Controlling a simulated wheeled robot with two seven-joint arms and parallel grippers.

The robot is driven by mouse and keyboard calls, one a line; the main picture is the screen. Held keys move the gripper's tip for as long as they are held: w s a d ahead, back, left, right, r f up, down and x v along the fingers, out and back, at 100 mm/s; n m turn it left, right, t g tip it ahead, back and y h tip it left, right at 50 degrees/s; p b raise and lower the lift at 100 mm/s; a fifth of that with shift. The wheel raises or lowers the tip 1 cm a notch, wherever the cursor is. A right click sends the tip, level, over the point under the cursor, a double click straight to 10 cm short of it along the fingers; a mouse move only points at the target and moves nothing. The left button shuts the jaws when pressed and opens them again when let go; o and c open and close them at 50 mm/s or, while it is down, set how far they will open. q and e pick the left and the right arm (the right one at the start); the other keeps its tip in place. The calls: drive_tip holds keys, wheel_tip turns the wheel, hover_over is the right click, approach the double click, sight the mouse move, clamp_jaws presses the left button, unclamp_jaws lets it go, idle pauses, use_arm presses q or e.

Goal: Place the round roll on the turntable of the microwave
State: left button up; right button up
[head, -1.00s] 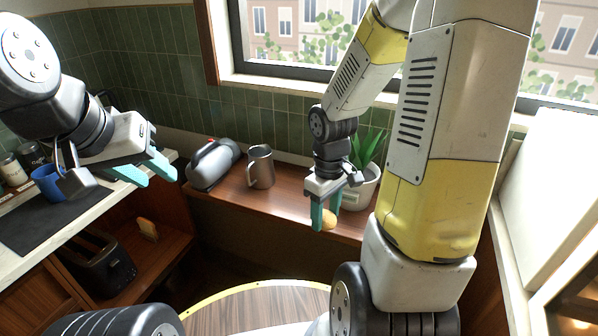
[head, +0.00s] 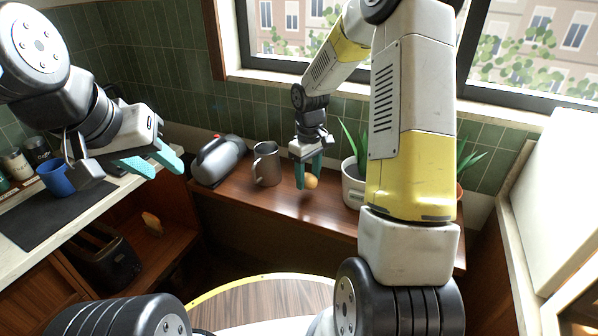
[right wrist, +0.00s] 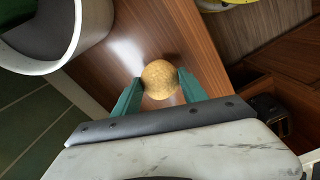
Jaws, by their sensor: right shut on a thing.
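The round roll (head: 311,181) is small and golden brown. My right gripper (head: 308,178) is shut on it and holds it over the wooden shelf below the window. The right wrist view shows the roll (right wrist: 159,79) between the two teal fingertips (right wrist: 158,84). A shadow lies on the wood below it. My left gripper (head: 155,165) hangs at the left, near the counter, with its teal fingers apart and nothing between them. No microwave or turntable can be made out in these views.
A white plant pot (head: 353,184) stands close on the right. A blue mug (head: 55,177) is on the left counter. A black toaster (head: 101,258) sits lower left.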

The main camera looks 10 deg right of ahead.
sight(308, 186)
drive_tip(key=shift+f, duration=1.6)
drive_tip(key=shift+f, duration=0.15)
drive_tip(key=o, duration=1.4)
drive_tip(key=shift+c, duration=0.2)
